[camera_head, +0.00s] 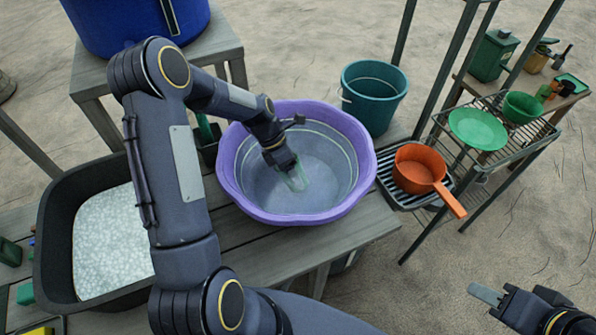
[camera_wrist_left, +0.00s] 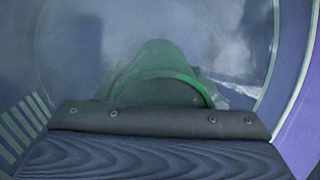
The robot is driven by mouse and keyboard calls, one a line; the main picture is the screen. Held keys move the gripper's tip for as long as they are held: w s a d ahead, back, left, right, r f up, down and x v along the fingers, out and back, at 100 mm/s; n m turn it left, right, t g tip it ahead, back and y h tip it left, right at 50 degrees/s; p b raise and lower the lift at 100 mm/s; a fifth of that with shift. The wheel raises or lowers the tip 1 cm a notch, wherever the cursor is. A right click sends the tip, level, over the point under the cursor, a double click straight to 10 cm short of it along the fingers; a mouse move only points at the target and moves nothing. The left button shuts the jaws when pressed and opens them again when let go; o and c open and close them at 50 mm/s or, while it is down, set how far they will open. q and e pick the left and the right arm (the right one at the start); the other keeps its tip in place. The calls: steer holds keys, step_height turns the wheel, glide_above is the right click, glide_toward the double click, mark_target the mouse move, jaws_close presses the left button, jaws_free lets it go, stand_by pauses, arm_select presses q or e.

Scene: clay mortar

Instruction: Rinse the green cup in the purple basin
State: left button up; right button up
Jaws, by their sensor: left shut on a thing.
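The purple basin (camera_head: 352,119) stands on the wooden bench and holds clear, greyish water. My left gripper (camera_head: 290,172) reaches down into the basin. It is shut on the green cup (camera_head: 299,182), which looks pale and partly under the water. In the left wrist view, the green cup (camera_wrist_left: 158,72) shows beyond the dark gripper edge, with its curved rim visible and its lower part hidden. My right gripper (camera_head: 485,295) is at the lower right, away from the basin; only one pale finger shows clearly.
A black tub (camera_head: 54,215) of pale, bubbly stuff is left of the basin. A teal bucket (camera_head: 374,90) stands behind right. An orange saucepan (camera_head: 418,167) sits right of the basin. A rack (camera_head: 497,157) holds a green plate (camera_head: 478,129) and a green bowl (camera_head: 522,107).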

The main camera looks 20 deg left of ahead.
arm_select(q)
steer(key=shift+s+a, duration=0.1)
steer(key=shift+a, duration=0.1)
steer(key=shift+w+d, duration=0.3)
steer(key=shift+d, duration=0.3)
steer(key=shift+w+d, duration=0.3)
steer(key=shift+d, duration=0.25)
steer(key=shift+s+a+p, duration=0.2)
steer(key=shift+s+a, duration=0.1)
steer(key=shift+a, duration=0.3)
steer(key=shift+s+a+p, duration=0.15)
steer(key=shift+s+a, duration=0.15)
steer(key=shift+a, duration=0.25)
steer(key=shift+w+d, duration=0.3)
steer(key=shift+d, duration=0.3)
steer(key=shift+r, duration=0.1)
step_height(320, 180, up, 20)
steer(key=p, duration=1.5)
